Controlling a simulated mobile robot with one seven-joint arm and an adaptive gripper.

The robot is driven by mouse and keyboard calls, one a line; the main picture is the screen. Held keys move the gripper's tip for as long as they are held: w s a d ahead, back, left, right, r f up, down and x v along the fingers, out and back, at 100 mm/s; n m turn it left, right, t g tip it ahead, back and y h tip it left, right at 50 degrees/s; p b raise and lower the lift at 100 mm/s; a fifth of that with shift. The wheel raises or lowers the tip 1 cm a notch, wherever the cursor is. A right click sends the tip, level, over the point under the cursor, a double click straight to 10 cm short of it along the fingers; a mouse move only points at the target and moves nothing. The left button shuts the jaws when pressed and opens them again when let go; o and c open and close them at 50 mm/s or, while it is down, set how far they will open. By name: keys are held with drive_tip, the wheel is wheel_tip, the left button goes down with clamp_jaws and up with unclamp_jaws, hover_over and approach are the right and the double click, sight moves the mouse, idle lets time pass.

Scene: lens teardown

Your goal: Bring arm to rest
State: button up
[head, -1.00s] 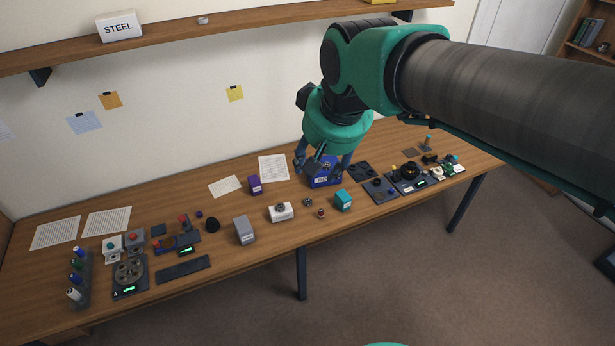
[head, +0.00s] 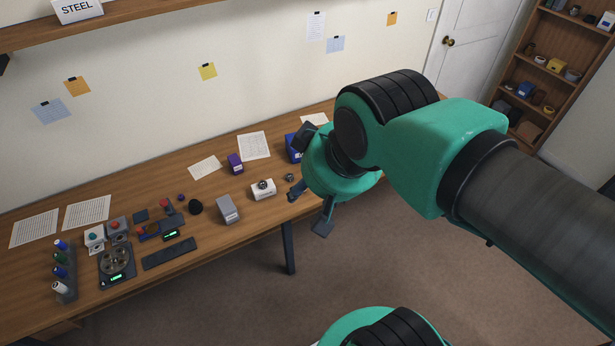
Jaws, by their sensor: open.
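My arm reaches in from the right in the head view, with a green wrist and a dark forearm. My gripper (head: 310,210) hangs below the wrist, beyond the front edge of the workbench (head: 110,192). Its dark fingers are spread apart, and nothing shows between them. The wrist hides the right part of the bench. A blue bin (head: 293,148) is partly hidden behind the wrist.
On the bench stand a white box (head: 263,190), a grey box (head: 228,210), a purple box (head: 235,164) and a rack of bottles (head: 64,272). A shelf (head: 130,25) runs along the wall. The floor (head: 225,300) in front is clear.

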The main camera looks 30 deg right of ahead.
drive_tip(key=shift+f, duration=0.1)
wheel_tip(320, 180, down, 12)
drive_tip(key=b, duration=1.2)
idle(1.3)
